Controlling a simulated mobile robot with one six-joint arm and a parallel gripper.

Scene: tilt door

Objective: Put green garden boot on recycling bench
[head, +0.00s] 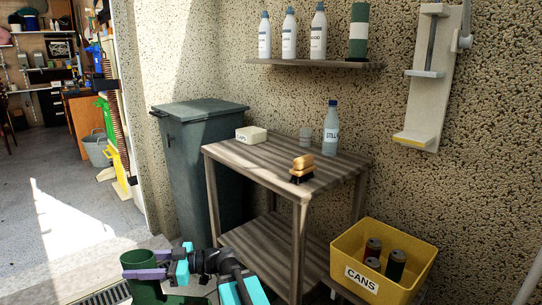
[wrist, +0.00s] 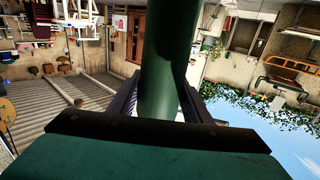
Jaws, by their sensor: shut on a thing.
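The green garden boot (head: 139,258) is at the lower left of the head view, with its lower part cut off by the frame's edge. My gripper (head: 145,266) is shut on the boot's shaft, one purple finger on each side. In the wrist view the green boot (wrist: 165,60) runs up the middle between the fingers. The recycling bench (head: 250,150) is a slatted wooden table with a lower shelf, right of and beyond my gripper. The boot is apart from the bench.
A dark wheeled bin (head: 200,150) stands behind left. A yellow cans crate (head: 383,250) is at right. The bench's front left top is clear.

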